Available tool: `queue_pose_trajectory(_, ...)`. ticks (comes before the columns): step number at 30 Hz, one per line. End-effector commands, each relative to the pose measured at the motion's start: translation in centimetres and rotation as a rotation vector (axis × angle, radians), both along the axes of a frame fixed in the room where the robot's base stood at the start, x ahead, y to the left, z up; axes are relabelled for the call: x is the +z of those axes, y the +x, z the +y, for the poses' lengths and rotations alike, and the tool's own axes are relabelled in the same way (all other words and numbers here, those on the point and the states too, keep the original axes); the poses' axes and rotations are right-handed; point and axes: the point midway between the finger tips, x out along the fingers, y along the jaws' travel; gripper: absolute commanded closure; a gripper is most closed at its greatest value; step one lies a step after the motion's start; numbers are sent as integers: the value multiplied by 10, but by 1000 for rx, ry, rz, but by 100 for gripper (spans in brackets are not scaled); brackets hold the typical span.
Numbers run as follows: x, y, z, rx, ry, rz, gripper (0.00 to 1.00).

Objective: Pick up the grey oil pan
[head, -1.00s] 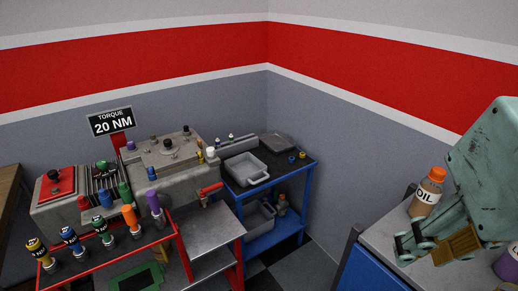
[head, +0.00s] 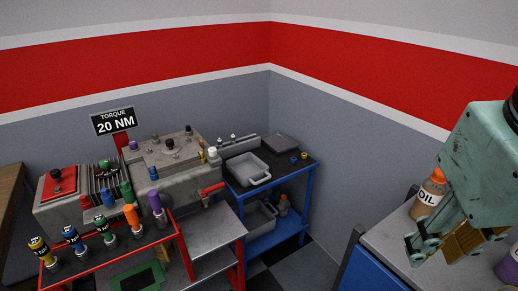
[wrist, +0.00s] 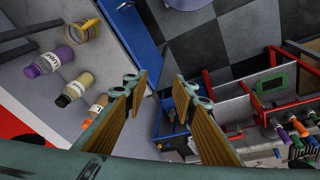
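A grey oil pan (head: 262,181), a shallow open tray with a handle at its front, sits on the dark top of the blue cart in the corner. A second grey bin (head: 258,217) is on the cart's lower shelf, partly hidden. My gripper (head: 440,246) is at the right, over the grey counter beside the oil bottle, well apart from the pan. In the wrist view my gripper (wrist: 160,88) has its two fingers spread with nothing between them. I cannot clearly make out the pan in the wrist view.
The blue cart (head: 309,184) also bears a dark flat box (head: 281,143) and small rings. An oil bottle (head: 428,193) stands on the counter (head: 385,242) close to my gripper. A red-framed trolley (head: 178,240) and engine block (head: 180,185) crowd the left of the cart.

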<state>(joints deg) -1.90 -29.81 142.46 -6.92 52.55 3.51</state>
Motion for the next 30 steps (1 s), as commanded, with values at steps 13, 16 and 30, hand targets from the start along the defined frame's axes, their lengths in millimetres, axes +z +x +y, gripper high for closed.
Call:
queue_pose_trajectory(13,-15,36,-44,51,-210,137,75)
queue_pose_trajectory(16,-17,46,-54,66,-259,161,75)
queue_pose_trajectory(30,-24,105,-87,148,-494,242,75)
